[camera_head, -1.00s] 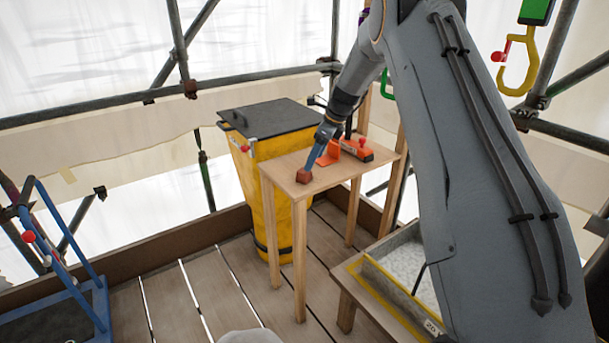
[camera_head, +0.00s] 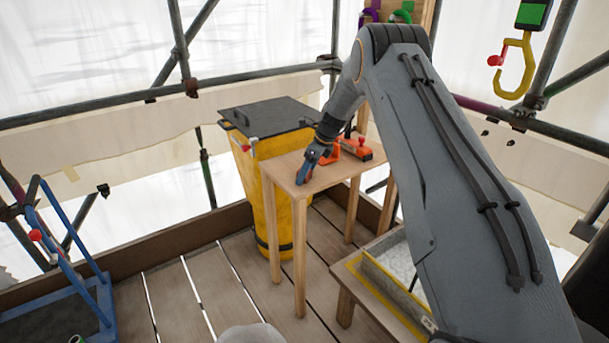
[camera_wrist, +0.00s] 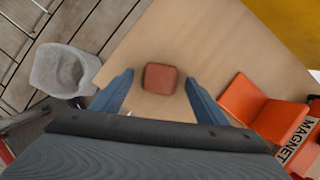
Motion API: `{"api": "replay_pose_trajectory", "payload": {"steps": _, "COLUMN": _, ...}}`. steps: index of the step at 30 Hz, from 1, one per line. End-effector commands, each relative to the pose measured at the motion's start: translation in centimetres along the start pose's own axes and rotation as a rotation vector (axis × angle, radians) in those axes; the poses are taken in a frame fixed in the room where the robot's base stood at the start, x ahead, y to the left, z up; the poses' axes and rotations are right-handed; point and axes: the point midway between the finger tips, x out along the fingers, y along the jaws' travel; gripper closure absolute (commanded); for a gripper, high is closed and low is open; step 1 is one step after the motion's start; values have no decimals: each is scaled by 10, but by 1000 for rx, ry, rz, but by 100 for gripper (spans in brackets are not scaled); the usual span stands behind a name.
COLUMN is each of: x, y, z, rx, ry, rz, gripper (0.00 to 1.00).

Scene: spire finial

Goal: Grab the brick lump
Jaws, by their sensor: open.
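The brick lump (camera_wrist: 160,78) is a small reddish-brown block with rounded corners, lying on the wooden table (camera_wrist: 190,35). In the wrist view it sits between and slightly beyond the two blue fingers of my gripper (camera_wrist: 157,90), with a gap on each side. My gripper is open and touches neither side of the lump. In the head view my gripper (camera_head: 306,172) is low over the near left part of the tabletop, and the lump is hidden there or too small to make out.
An orange tool marked MAGNET (camera_wrist: 262,112) lies on the table right of my gripper. A yellow bin (camera_head: 272,170) with a dark lid stands behind the table. A tray of pale material (camera_head: 398,268) is at the lower right. A blue frame (camera_head: 75,290) stands at left.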

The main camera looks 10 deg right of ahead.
Motion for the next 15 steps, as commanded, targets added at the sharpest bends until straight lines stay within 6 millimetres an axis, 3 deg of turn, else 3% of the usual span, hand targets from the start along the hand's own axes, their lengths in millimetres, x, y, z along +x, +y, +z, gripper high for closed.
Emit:
{"api": "replay_pose_trajectory", "payload": {"steps": 2, "x": 0, "y": 0, "z": 0, "rx": 0, "ry": 0, "rz": 0, "gripper": 33}}
{"api": "replay_pose_trajectory", "payload": {"steps": 11, "x": 0, "y": 0, "z": 0, "rx": 0, "ry": 0, "rz": 0, "gripper": 83}}
{"api": "replay_pose_trajectory", "payload": {"steps": 15, "x": -1, "y": 0, "z": 0, "rx": 0, "ry": 0, "rz": -1, "gripper": 84}}
